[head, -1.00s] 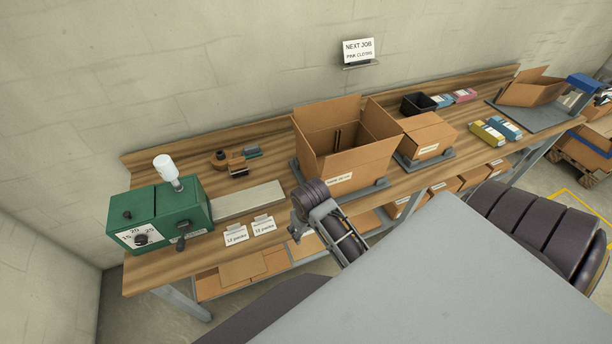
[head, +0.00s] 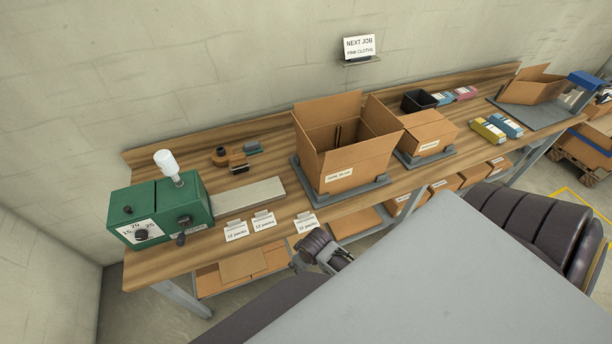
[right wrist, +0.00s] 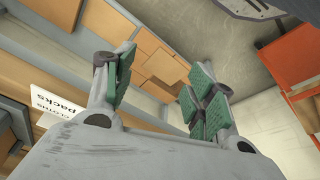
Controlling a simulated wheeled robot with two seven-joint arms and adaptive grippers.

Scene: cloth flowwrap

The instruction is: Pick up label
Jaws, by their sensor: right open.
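Three white label cards lie along the front edge of the bench: a left one (head: 236,231), a middle one (head: 264,221) and a right one (head: 306,223). The legible text reads about "12 packs". My right gripper (right wrist: 160,78) is open, with nothing between its green-padded fingers. In the head view my wrist (head: 318,247) is just in front of the bench edge, close to the right card; its fingertips are not clear there. In the right wrist view a white card (right wrist: 58,106) with "packs" on it lies left of the fingers, apart from them. My left gripper is not in view.
A green machine (head: 160,213) stands at the bench's left end, beside a pale flat bar (head: 248,196). An open carton (head: 345,150) on a grey platform is right of the cards. Flat cardboard (head: 242,265) lies on the lower shelf.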

